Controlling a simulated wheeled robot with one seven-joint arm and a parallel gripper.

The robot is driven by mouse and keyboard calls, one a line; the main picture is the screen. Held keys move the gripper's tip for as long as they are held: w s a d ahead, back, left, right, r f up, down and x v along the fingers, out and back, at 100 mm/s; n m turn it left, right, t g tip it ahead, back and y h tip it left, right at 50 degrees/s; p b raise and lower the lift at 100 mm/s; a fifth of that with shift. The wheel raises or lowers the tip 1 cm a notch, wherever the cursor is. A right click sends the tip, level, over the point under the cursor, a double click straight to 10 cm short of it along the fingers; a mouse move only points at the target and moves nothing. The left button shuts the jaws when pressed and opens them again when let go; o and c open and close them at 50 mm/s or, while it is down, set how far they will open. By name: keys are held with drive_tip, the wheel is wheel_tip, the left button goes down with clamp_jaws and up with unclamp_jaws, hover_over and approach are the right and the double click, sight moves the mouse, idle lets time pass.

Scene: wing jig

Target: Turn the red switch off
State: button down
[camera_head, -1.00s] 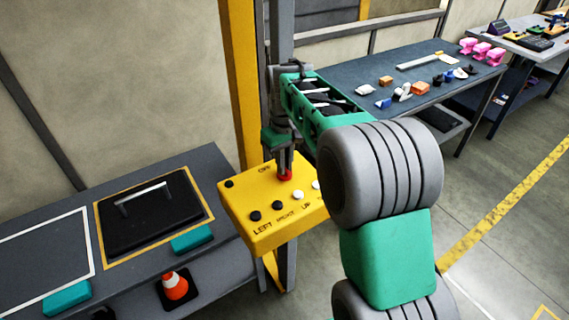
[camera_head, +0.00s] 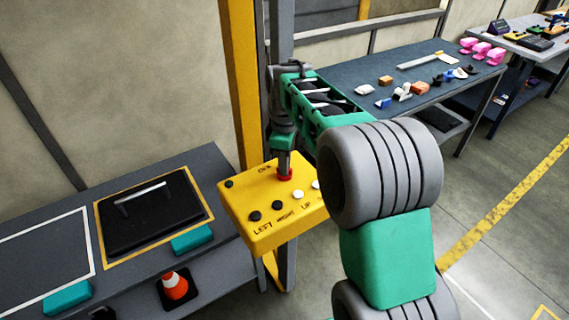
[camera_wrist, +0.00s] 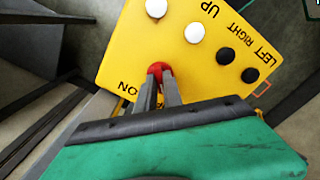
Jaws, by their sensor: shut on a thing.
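The red switch (camera_head: 285,176) is on the top face of the yellow control box (camera_head: 262,226). The box bears black and white buttons and printed labels including LEFT, RIGHT, UP and ON. My gripper (camera_head: 284,166) points down onto the switch, its fingers close together and shut on it. In the wrist view, the red switch (camera_wrist: 156,70) shows at the fingertips of my gripper (camera_wrist: 159,84), partly hidden by them. The word ON lies beside it on the yellow box (camera_wrist: 185,60).
A yellow post (camera_head: 240,80) stands behind the box. A grey bench (camera_head: 215,160) at left holds a black plate with a handle (camera_head: 150,212) and teal blocks. A blue-grey table (camera_head: 350,75) with small parts stands at the back right.

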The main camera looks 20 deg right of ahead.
drive_tip(key=shift+r, duration=0.1)
idle(0.4)
drive_tip(key=c, duration=1.5)
unclamp_jaws()
wheel_tip(320, 180, up, 7)
drive_tip(key=shift+b, duration=0.6)
drive_tip(key=shift+r, duration=0.35)
